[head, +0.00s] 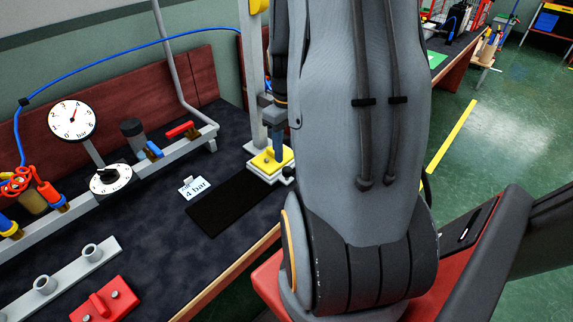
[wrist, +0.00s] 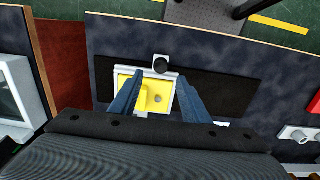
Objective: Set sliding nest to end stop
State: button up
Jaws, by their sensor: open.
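The nest looks like a yellow square plate (wrist: 166,88) in a white frame, with a raised yellow piece beside my left finger and a small grey round part on it. In the head view the yellow plate (head: 262,163) sits on a white base under a pale column at the bench's right end. My gripper (wrist: 160,80) is open, its two blue fingers reaching to either side of the yellow plate. Whether they touch it I cannot tell. A black round knob (wrist: 161,64) stands just beyond the frame. I cannot tell which part is the end stop. My arm hides much in the head view.
A black mat (head: 228,207) lies beside the base, with a "4 bar" card (head: 195,188) next to it. A pressure gauge (head: 72,118), a red-handled valve (head: 181,130) and a red block (head: 103,301) are further left. The dark benchtop between is mostly clear.

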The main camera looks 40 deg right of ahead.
aim_at(286, 168)
jog(key=shift+a+f+p, duration=0.1)
jog(key=shift+f+p, duration=0.4)
jog(key=shift+f, duration=3.05)
grip_shut()
